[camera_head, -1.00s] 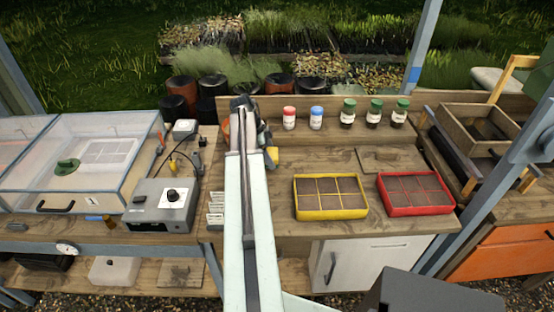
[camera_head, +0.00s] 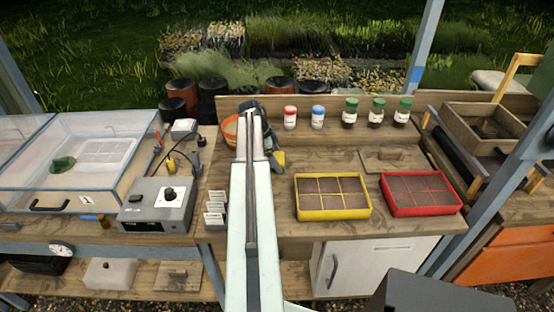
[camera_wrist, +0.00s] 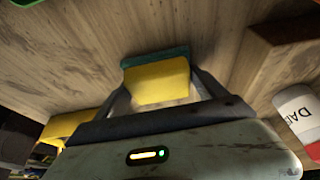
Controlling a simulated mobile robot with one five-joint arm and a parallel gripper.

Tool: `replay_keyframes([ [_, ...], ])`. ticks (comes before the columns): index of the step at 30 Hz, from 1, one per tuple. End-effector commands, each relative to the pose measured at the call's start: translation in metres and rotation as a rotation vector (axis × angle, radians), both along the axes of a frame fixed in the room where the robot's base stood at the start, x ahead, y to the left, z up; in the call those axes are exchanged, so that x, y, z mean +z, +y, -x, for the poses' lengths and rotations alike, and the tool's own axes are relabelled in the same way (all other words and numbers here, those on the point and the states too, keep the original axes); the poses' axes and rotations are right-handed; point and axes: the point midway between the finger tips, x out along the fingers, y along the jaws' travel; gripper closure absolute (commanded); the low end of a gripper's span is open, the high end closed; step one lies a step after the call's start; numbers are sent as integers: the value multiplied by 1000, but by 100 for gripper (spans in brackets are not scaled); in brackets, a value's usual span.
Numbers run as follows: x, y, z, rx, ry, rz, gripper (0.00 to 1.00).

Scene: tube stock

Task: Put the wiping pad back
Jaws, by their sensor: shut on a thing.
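The wiping pad, a yellow block with a green layer, shows in the wrist view (camera_wrist: 158,84) between the two fingers of my gripper (camera_wrist: 160,88). My gripper is shut on it. In the head view the pad's yellow end (camera_head: 279,157) shows just right of my gripper (camera_head: 272,154), over the back left of the wooden bench (camera_head: 330,227). My arm hides part of the pad there. I cannot tell whether the pad touches the wood.
An orange bowl (camera_head: 230,132) stands just left of my gripper, partly hidden. Red-capped (camera_head: 290,117) and blue-capped (camera_head: 317,117) jars and several green-capped jars line the back. A yellow tray (camera_head: 333,212) and a red tray (camera_head: 440,208) stand front right. Bare wood lies between.

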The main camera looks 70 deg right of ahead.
Motion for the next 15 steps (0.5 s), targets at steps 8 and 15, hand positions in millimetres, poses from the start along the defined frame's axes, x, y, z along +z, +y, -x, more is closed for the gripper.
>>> replay_keyframes([
  [8, 0, 0, 0, -1, 0, 0, 0],
  [15, 15, 1, -3, 0, 0, 0, 0],
])
